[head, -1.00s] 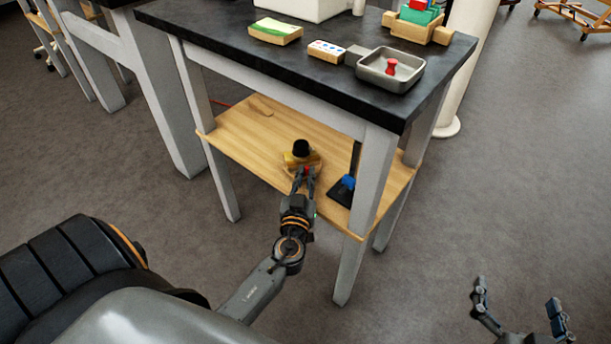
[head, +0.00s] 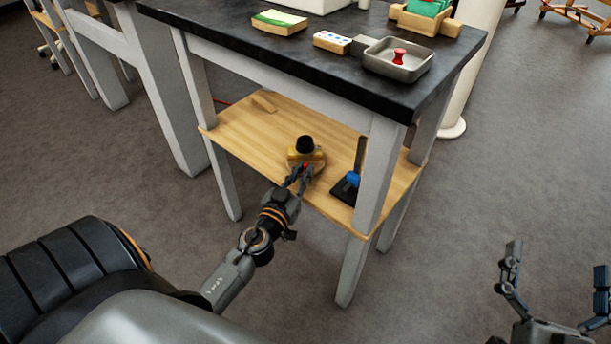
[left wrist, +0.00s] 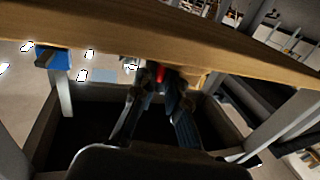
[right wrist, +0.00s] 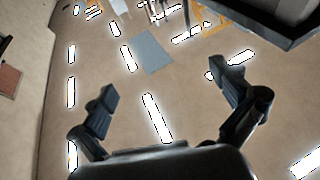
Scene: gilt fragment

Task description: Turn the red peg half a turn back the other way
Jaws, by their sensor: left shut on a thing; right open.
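A small red peg (head: 305,167) sits at the front of a yellow block with a black knob (head: 305,146), on a round wooden base on the lower shelf (head: 240,125). My left gripper (head: 302,171) is shut on the red peg, reaching in from the front. The fingers hide most of the peg. In the left wrist view the red peg (left wrist: 160,74) shows between the fingertips (left wrist: 159,86), close to the wooden shelf edge. My right gripper (head: 555,262) is open and empty above the floor at the right; it also shows open in the right wrist view (right wrist: 170,92).
A black stand with a blue part (head: 352,180) is on the shelf right of the block, near a table leg. On the dark tabletop (head: 300,50) are a grey tray (head: 375,67) with a red spool-shaped piece (head: 399,57), a dotted block (head: 332,41) and a green-topped block (head: 279,22).

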